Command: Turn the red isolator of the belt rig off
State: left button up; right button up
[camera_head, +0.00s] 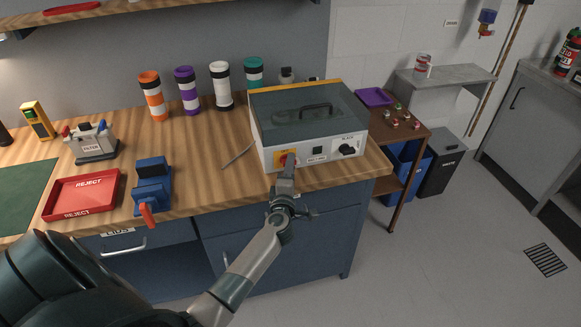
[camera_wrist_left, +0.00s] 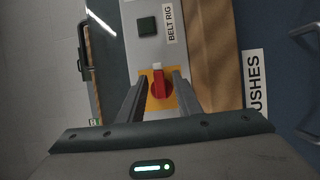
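The belt rig (camera_head: 309,118) is a pale box with a clear lid and a black handle, at the right end of the wooden bench. Its red isolator (camera_wrist_left: 158,86) is a red knob with a pale tip on a yellow plate (camera_wrist_left: 172,101), below a "BELT RIG" label in the left wrist view. In the head view the yellow plate (camera_head: 279,158) is partly hidden by my gripper. My left gripper (camera_wrist_left: 158,92) is open, its fingers on either side of the knob, with yellow plate showing in the gaps. My right gripper is not in view.
A dark green square button (camera_wrist_left: 147,26) and a black dial (camera_head: 347,150) share the rig's front panel. A blue clamp with an orange handle (camera_head: 151,185), a red reject tray (camera_head: 82,196) and a thin rod (camera_head: 238,155) lie left on the bench. Striped tubes stand behind.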

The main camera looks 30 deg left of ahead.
pick_arm(q)
jog(key=shift+c, duration=0.3)
grip_shut()
